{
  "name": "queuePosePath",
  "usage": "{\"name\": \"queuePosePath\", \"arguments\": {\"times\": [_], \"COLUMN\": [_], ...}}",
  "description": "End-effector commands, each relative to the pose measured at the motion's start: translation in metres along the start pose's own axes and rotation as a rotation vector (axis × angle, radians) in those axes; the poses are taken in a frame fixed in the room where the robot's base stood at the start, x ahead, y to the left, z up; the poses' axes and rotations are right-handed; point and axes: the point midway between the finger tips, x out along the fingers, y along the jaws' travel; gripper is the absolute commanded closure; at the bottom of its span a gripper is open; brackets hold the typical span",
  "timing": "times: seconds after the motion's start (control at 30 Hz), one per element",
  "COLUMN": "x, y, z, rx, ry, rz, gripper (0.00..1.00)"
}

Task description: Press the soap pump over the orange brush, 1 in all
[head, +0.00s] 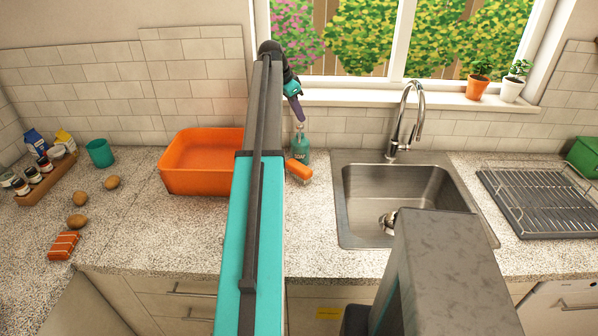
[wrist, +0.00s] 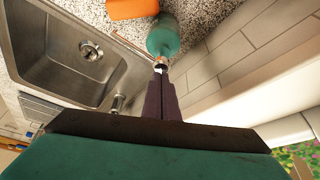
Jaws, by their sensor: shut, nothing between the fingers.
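The green soap bottle (head: 301,150), labelled SOAP, stands upright on the counter left of the sink, by the wall. Its pump head (wrist: 161,67) shows in the wrist view right at my fingertips. The orange brush (head: 298,171) lies on the counter in front of the bottle, bristles to the right; part of its orange back (wrist: 130,9) shows in the wrist view. My gripper (head: 299,119) is shut and empty, pointing down just above the pump. I cannot tell whether the fingertips touch the pump head. The tips (wrist: 161,75) hide part of it.
The sink (head: 400,195) with its tall faucet (head: 405,115) is to the right. An orange basin (head: 200,165) stands to the left, partly behind my arm. The wall and window sill (head: 430,101) are close behind the bottle. A dish rack (head: 545,200) is at the far right.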

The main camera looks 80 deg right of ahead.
Motion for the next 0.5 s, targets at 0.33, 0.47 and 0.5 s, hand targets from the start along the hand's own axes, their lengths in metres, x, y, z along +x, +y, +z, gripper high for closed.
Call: {"name": "queuePosePath", "arguments": {"times": [0.33,0.47,0.5], "x": [0.0077,0.0104,0.0113], "y": [-0.0001,-0.0001,-0.0001], "z": [0.0035,0.0046,0.0051], "rx": [0.0,0.0,0.0], "ry": [0.0,0.0,0.0], "rz": [0.0,0.0,0.0], "gripper": [1.0,1.0,1.0]}}
